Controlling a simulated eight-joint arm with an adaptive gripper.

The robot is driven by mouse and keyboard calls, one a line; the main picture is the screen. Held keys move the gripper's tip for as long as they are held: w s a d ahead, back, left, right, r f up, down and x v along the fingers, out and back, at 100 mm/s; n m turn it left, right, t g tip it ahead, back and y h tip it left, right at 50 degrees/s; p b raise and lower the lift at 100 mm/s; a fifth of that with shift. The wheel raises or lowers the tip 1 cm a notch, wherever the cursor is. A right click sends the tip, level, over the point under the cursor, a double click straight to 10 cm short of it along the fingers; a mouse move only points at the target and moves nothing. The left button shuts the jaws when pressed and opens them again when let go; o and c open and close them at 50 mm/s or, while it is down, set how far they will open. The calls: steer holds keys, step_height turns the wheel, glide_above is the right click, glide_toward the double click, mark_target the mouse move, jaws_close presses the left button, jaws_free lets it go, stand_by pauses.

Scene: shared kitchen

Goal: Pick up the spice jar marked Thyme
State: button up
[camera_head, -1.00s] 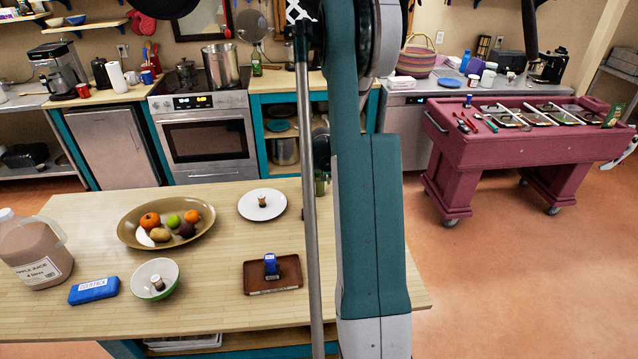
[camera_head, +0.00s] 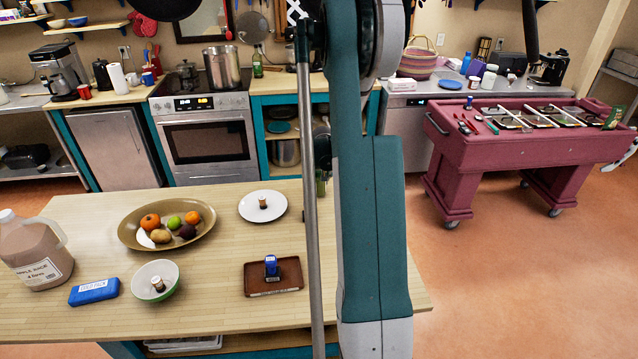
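No label that reads Thyme can be made out. A small brown jar-like item with a pale top (camera_head: 263,203) stands on the white plate (camera_head: 250,212). A similar small item (camera_head: 158,284) sits in the green-and-white bowl (camera_head: 168,269). A small blue item with a white label (camera_head: 271,266) stands on the brown tray (camera_head: 290,284); its text is too small to read. My gripper is not in view; only links of my arm show, crossing the middle of the picture and hiding part of the table's right side.
The wooden table (camera_head: 90,212) also holds an oval fruit dish (camera_head: 130,232), a juice jug (camera_head: 36,252) and a blue box (camera_head: 94,291). Bare tabletop lies around the tray and the plate. A maroon cart (camera_head: 520,140) stands at the right, with open floor before it.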

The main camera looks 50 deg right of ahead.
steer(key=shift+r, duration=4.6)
